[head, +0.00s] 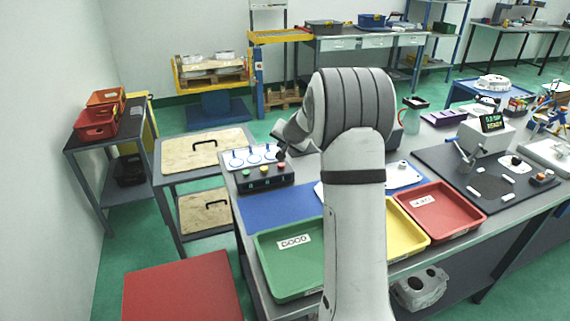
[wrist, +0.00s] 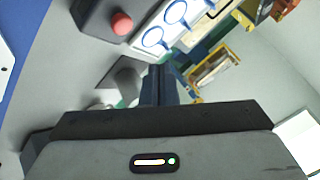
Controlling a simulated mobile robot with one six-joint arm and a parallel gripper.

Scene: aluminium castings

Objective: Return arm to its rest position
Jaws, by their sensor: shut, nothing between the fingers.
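My arm (head: 355,200) rises through the middle of the head view and bends at a large grey banded joint, with the wrist reaching left over the workbench. My gripper (wrist: 158,85) shows in the wrist view with its dark fingers together and nothing between them.
A green tray (head: 271,272), a yellow tray (head: 408,232) and a red tray (head: 440,212) stand along the bench front. A blue mat (head: 280,208) lies behind the green tray. A dark board with tools (head: 480,180) is at right.

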